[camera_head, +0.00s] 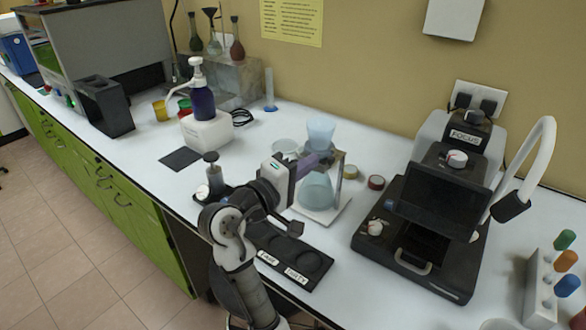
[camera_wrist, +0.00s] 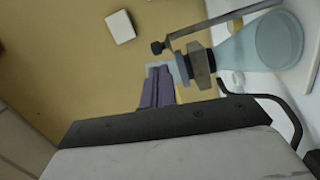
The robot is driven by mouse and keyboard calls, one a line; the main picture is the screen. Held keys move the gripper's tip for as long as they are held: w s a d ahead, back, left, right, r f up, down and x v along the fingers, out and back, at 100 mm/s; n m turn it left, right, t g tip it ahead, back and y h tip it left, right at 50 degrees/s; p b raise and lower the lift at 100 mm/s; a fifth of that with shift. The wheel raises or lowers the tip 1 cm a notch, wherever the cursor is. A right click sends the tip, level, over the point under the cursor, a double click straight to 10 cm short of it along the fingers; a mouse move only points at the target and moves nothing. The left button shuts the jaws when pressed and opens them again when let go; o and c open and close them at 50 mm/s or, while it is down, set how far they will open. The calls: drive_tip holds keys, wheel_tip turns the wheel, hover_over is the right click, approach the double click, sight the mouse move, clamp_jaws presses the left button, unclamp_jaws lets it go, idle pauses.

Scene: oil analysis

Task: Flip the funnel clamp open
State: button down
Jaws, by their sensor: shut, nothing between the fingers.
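The light-blue glass funnel (camera_head: 321,131) stands above a conical flask (camera_head: 316,190) on a white base in the head view. The flask (camera_wrist: 262,42) lies sideways at the upper right of the wrist view. A grey metal clamp part (camera_wrist: 201,69) sits around the joint at its neck, with a dark knob (camera_wrist: 158,47) close by. My gripper (camera_head: 312,160) has purple fingers and is beside this joint, just below the funnel. In the wrist view my fingers (camera_wrist: 158,84) are together and empty, overlapping the pale glass end. I cannot tell whether they touch the clamp.
A black microscope-like instrument (camera_head: 428,220) stands to the right. A black labelled tray (camera_head: 290,258) lies in front, below my arm. A pump bottle (camera_head: 202,100) on a white block stands to the left.

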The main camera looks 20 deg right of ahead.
drive_tip(key=x, duration=0.3)
drive_tip(key=shift+w+p, duration=0.1)
drive_tip(key=shift+p, duration=0.2)
drive_tip(key=shift+d+f, duration=0.1)
